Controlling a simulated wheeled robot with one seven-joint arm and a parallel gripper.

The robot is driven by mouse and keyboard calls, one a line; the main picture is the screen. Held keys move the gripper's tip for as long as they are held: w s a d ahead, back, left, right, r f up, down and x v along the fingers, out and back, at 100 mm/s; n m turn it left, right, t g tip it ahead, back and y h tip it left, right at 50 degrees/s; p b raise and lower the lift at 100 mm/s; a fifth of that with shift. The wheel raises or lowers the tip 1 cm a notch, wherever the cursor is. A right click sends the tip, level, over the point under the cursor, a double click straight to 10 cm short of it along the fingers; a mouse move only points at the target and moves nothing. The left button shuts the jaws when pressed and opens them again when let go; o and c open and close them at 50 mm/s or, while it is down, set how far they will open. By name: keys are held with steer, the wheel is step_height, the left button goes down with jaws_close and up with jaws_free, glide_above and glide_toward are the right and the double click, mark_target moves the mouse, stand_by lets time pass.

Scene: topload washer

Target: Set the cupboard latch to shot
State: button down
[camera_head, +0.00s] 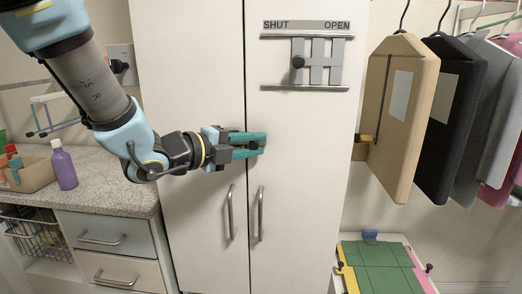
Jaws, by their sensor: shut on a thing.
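The tall white cupboard (190,60) has two doors that meet at a vertical seam. My gripper (262,143) is in front of the seam, above the door handles, with its teal fingers pointing right. It is shut on a small dark knob (254,145) at the right door's edge. The fingers hide most of this part, so I cannot tell its full shape or whether it is the latch. Higher on the right door is a grey slotted plate (318,62) under the words SHUT and OPEN. Its black knob (297,62) sits at the left, under SHUT.
Two vertical bar handles, left (230,212) and right (261,213), flank the seam below. A speckled counter (105,185) with a purple bottle (63,166) is at the left. Hanging garments (402,115) and a green-topped board (382,268) are at the right.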

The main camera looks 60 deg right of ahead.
steer(key=shift+w, duration=0.25)
steer(key=c, duration=0.7)
jaws_free()
steer(key=shift+o, duration=0.2)
steer(key=b+v, duration=0.2)
steer(key=v, duration=0.9)
